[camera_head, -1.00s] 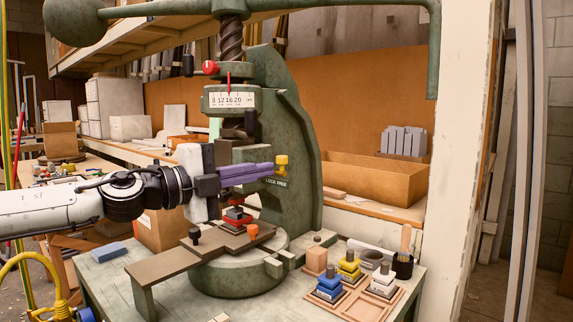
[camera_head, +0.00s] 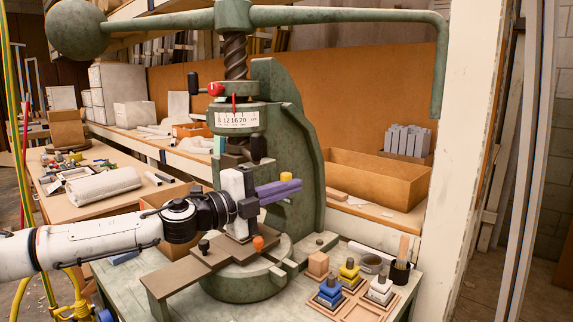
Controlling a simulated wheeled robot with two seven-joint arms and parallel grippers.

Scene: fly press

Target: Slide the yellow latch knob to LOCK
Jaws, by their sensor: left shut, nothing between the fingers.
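The yellow latch knob (camera_head: 286,177) shows on the side of the green fly press (camera_head: 292,135), and its lower part is hidden behind my fingers. My left gripper (camera_head: 299,184), with purple fingers, is shut and empty. Its fingertips are in front of and just below the knob in the picture; I cannot tell whether they touch it. The LOCK/FREE label is hidden behind the fingers. My right gripper is not in view.
A brown bar (camera_head: 195,262) with an orange knob (camera_head: 258,243) lies across the press base. Blue, yellow and white stacked blocks stand in a wooden tray (camera_head: 366,311) at front right. A brush cup (camera_head: 399,272) stands beside them. The press lever (camera_head: 345,19) spans overhead.

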